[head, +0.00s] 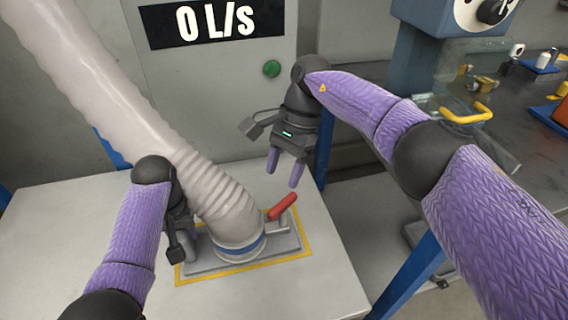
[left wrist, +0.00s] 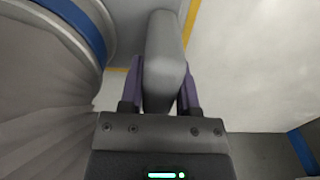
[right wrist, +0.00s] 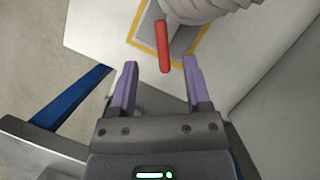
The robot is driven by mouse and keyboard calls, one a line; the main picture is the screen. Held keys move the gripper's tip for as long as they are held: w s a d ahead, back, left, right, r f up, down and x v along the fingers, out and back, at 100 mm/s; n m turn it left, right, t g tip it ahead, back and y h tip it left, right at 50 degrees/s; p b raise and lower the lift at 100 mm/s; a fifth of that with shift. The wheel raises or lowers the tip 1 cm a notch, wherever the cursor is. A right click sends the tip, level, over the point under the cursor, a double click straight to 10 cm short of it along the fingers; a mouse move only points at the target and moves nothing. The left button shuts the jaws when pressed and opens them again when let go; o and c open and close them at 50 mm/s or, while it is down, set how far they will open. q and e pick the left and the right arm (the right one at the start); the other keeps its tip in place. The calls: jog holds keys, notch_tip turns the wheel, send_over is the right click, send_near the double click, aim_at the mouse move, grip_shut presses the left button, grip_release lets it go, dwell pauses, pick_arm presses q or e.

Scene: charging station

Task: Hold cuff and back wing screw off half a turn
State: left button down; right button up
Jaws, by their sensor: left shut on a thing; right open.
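The cuff (head: 240,246), a grey collar with a blue band, sits around the hose's lower end on the bench plate. The blue band shows in the left wrist view (left wrist: 78,28). My left gripper (left wrist: 163,82) is shut on a grey grip bar (left wrist: 165,50) beside the cuff; in the head view my arm partly hides it. The red wing screw (head: 282,207) sticks out on the cuff's right side, tilted up to the right. My right gripper (head: 284,176) is open and empty, above and apart from it. In the right wrist view the red wing (right wrist: 162,46) lies beyond the fingertips, between them.
The ribbed grey hose (head: 105,95) rises to the upper left. A cabinet with a "0 L/s" display (head: 215,20) and green button (head: 271,68) stands behind. A yellow outline (head: 190,279) frames the base plate. A bench with a clear box and yellow handle (head: 466,115) is at right.

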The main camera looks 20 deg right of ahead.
aim_at(277, 207)
jog(key=shift+r, duration=0.7)
jog(key=f+h, duration=0.1)
jog(key=f, duration=0.2)
jog(key=a+f+t+h, duration=0.1)
jog(key=f, duration=0.2)
jog(key=s+f+t+h, duration=0.1)
jog(key=f, duration=0.2)
jog(key=shift+a+f+h, duration=0.3)
jog(key=shift+a+f, duration=0.05)
grip_shut()
